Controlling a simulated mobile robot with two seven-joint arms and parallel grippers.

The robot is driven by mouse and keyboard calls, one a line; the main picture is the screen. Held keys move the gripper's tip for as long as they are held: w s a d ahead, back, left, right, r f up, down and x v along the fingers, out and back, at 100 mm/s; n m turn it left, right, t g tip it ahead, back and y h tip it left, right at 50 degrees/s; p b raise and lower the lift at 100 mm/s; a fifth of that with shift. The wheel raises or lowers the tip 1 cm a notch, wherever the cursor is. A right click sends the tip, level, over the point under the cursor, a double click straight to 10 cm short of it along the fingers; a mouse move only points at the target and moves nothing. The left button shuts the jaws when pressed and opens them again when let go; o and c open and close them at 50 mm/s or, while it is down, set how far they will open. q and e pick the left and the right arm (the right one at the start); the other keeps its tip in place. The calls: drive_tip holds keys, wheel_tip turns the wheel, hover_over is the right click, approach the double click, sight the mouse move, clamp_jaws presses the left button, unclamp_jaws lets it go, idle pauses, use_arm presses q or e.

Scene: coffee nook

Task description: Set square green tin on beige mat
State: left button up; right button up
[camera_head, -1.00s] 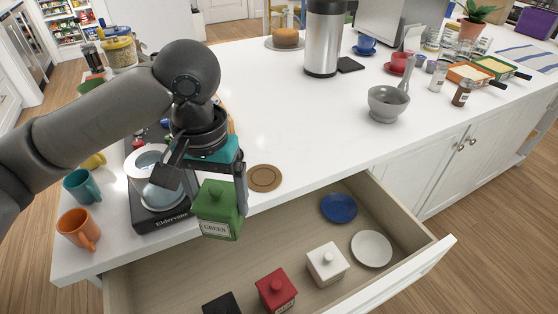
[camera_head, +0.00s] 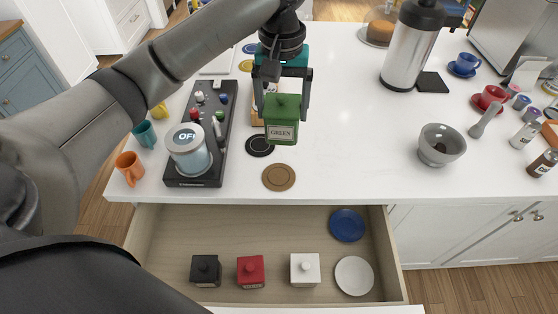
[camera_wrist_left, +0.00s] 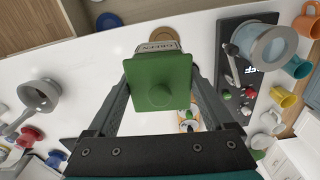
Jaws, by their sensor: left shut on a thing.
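My left gripper (camera_head: 283,108) is shut on the square green tin (camera_head: 281,130), which has a knobbed lid and a "GREEN" label. The tin hangs upright between the two fingers, above the white counter. In the wrist view, the tin's green lid (camera_wrist_left: 158,82) sits between the fingers. The round beige mat (camera_head: 279,177) lies near the counter's front edge, below the tin in the head view. In the wrist view, the mat (camera_wrist_left: 170,20) shows beyond the tin, partly hidden by it. The mat has nothing on it. My right gripper is out of view.
A dark round mat (camera_head: 259,146) lies beside the beige one. A black appliance (camera_head: 199,179) with a glass jar stands to the left. Below, an open drawer (camera_head: 290,228) holds black, red and white tins and two plates. The counter right of the beige mat is clear.

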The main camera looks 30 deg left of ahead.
sight(278, 121)
use_arm(q)
drive_tip(key=shift+w+a+r+p, duration=0.15)
drive_tip(key=shift+a+r+p, duration=0.1)
drive_tip(key=shift+r, duration=0.2)
drive_tip(key=shift+w+a+r+p, duration=0.15)
drive_tip(key=shift+r+p, duration=0.1)
drive_tip(key=shift+r, duration=0.2)
drive_tip(key=shift+w+a+r+n+p, duration=0.3)
drive_tip(key=shift+r+n+p, duration=0.1)
drive_tip(key=shift+p, duration=0.1)
drive_tip(key=shift+w+f+b, duration=0.1)
drive_tip(key=shift+f+b, duration=0.85)
drive_tip(key=shift+f, duration=9.1)
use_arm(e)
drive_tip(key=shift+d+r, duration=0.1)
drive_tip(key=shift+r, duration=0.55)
use_arm(q)
drive_tip(key=shift+f, duration=0.2)
drive_tip(key=o, duration=1.3)
drive_tip(key=shift+o, duration=0.2)
drive_tip(key=shift+r, duration=0.1)
wheel_tip(278, 121, up, 12)
drive_tip(key=shift+r+p, duration=0.1)
drive_tip(key=shift+p, duration=0.5)
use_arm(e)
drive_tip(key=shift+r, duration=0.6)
